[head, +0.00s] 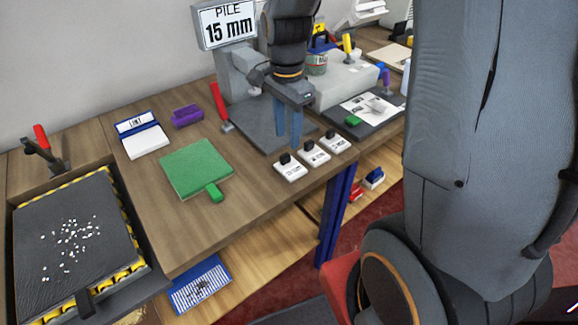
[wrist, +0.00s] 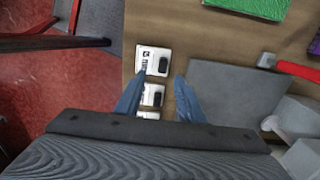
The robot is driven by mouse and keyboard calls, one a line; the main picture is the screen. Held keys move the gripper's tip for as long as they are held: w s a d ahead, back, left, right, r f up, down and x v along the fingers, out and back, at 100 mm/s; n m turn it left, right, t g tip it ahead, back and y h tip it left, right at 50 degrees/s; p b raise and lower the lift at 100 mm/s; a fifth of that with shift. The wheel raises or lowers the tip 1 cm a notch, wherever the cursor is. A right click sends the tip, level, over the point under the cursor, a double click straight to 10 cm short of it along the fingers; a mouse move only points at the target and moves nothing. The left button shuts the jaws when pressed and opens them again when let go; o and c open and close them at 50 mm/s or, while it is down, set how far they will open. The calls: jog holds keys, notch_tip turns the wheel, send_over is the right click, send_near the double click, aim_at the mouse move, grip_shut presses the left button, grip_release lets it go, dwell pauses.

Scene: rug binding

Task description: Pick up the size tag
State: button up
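Three white tags with black grips stand in a row near the table's front edge: a left one (head: 289,171), a middle one (head: 314,154) and a right one (head: 336,142). Their print is too small to read, so I cannot tell which is the size tag. The wrist view shows the left tag (wrist: 144,65) between and just beyond my fingertips, with the middle tag (wrist: 152,97) below it and the third partly hidden by my gripper. My gripper (head: 288,140) points down with its blue fingers apart and empty. It also shows open in the wrist view (wrist: 159,76).
A grey plate (head: 258,128) with a display reading "PILE 15 mm" (head: 228,22) stands behind the tags. A green pad (head: 196,169), a red-handled tool (head: 219,103) and a purple block (head: 187,116) lie to the left. A dark tray (head: 32,250) stands at far left.

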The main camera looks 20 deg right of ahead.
aim_at(285, 155)
jog(key=shift+w+a+f+p, duration=0.15)
jog(key=shift+f+p, duration=0.4)
jog(key=shift+f, duration=1.25)
jog(key=shift+a+f+p, duration=0.15)
jog(key=shift+f+p, duration=0.35)
jog(key=shift+f, duration=1.3)
grip_shut()
